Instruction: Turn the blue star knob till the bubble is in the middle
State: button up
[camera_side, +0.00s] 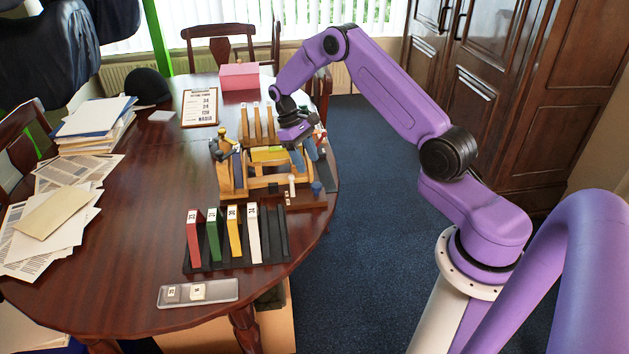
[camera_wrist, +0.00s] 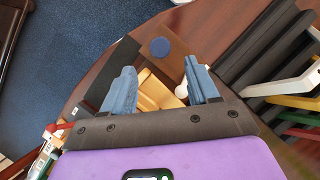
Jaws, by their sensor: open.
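The blue star knob (camera_side: 317,187) sits low at the near right corner of a wooden fixture (camera_side: 225,178) on the table. In the wrist view the knob (camera_wrist: 160,46) shows as a round blue disc on a brown base, ahead of and between the fingertips. My gripper (camera_side: 301,153) is above the fixture, apart from the knob. In the wrist view my gripper (camera_wrist: 162,85) is open, its two blue-grey fingers spread with nothing held. A yellow-green part (camera_side: 267,154) lies on the fixture, but I cannot make out a bubble.
A black rack (camera_side: 215,258) with red, green, yellow and white upright pieces stands in front of the fixture. A white peg (camera_side: 292,184) stands beside the knob. A clear tray (camera_side: 225,290) is at the table's near edge. The table edge is close to the knob's right.

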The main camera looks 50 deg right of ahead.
aim_at(316, 184)
jog(key=x, duration=0.7)
jog(key=shift+s+f, duration=0.1)
jog(key=shift+f, duration=0.25)
